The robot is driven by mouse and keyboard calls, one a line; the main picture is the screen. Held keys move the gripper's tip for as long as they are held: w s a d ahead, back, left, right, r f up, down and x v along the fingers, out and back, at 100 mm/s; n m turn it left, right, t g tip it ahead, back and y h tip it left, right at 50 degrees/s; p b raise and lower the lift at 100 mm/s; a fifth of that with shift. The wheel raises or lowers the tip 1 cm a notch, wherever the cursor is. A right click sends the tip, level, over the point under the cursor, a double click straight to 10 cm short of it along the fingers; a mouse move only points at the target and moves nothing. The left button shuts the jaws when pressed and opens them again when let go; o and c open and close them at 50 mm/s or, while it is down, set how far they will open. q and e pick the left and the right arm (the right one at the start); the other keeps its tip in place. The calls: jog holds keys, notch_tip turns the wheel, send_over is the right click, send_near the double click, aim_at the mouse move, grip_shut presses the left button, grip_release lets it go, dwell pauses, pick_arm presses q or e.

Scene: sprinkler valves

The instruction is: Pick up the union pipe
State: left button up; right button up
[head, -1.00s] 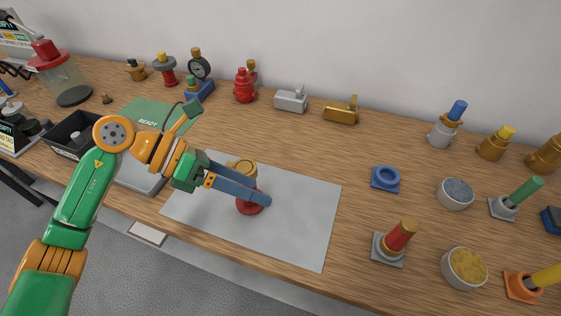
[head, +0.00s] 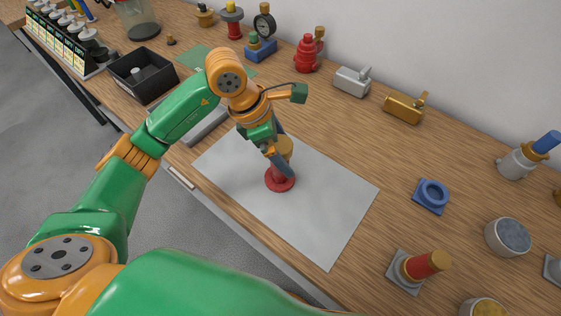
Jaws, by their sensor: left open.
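A brass-coloured fitting (head: 286,146) stands upright on a round red base (head: 280,183) on the grey mat (head: 326,222). No label shows which piece is the union pipe; this fitting is the one at my gripper. My left gripper (head: 286,170) points down at it, with its blue-grey fingers open and beside the fitting. The fingers and wrist hide part of the fitting, and I cannot tell whether they touch it. My right gripper is out of view.
A blue ring holder (head: 432,195) and a red-and-brass piece on a grey base (head: 421,266) stand right of the mat. A black bin (head: 143,76) is at left. A red hydrant-like part (head: 307,54), a silver valve (head: 352,80) and a brass valve (head: 404,107) line the back.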

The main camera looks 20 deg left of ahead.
pick_arm(q)
jog(key=shift+w+d+f, duration=0.2)
jog(key=shift+d+f, duration=0.05)
jog(key=shift+f, duration=0.4)
grip_shut()
jog(key=shift+r, duration=0.1)
